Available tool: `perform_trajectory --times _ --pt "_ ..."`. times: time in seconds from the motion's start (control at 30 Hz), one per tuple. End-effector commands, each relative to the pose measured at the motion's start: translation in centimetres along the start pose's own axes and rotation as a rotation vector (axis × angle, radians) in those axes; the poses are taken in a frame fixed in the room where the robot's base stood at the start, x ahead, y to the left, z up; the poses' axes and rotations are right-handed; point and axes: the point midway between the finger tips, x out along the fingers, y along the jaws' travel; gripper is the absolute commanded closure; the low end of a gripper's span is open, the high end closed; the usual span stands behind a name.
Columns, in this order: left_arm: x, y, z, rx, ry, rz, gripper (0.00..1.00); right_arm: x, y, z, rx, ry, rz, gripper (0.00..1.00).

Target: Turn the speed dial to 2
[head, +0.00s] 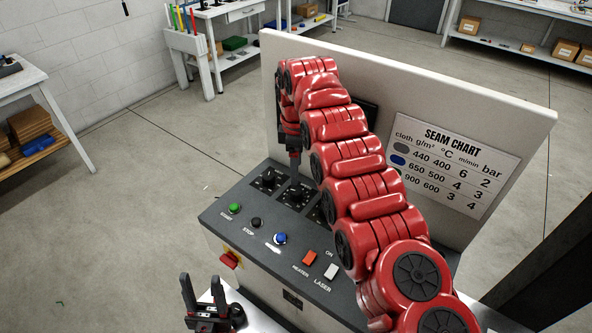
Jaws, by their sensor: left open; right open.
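A grey sloped control panel (232,204) carries black dials in its upper row. One dial (268,178) is at the left, a second dial (297,193) is right of it, and a third is mostly hidden behind my red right arm. Their labels are too small to read, so I cannot tell which is the speed dial or its setting. My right gripper (294,158) points down just above the second dial; its finger gap is hard to see, and contact cannot be told. My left gripper (203,293) is open and empty, low in front of the panel.
The panel has a green START button (234,208), a black STOP button (256,222), a blue button (280,239), a red HEATER switch (309,258) and a white LASER switch (331,271). A seam chart (450,165) is on the upright board (515,125) behind.

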Motion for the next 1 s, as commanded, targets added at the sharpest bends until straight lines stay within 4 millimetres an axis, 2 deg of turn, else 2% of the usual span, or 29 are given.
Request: perform_trajectory --times 0.03,0.1,0.2,0.4,0.6,1.0 --pt "2.2 -0.1 -0.4 0.000 0.000 0.000 0.50 -2.1 -0.1 0.0 0.000 -0.002 -0.004 0.23" --pt "3.6 -0.2 -0.6 0.000 -0.001 0.000 0.50 -3.5 0.0 0.0 0.000 -0.001 -0.002 0.23" --pt "5.5 -0.3 -0.9 0.000 0.000 0.000 0.50 -5.6 0.0 0.0 0.000 -0.001 -0.002 0.23" --pt "8.2 -0.4 -1.4 0.000 -0.001 0.000 0.50 -8.2 -0.1 0.0 0.000 -0.002 -0.004 0.23" --pt "9.2 -0.5 -1.5 0.000 -0.001 0.000 0.50 -9.2 -0.1 0.0 0.000 -0.001 -0.003 0.23" --pt "9.1 -0.5 -1.5 0.000 0.000 0.000 0.50 -9.2 0.0 0.0 0.000 -0.001 -0.003 0.23"
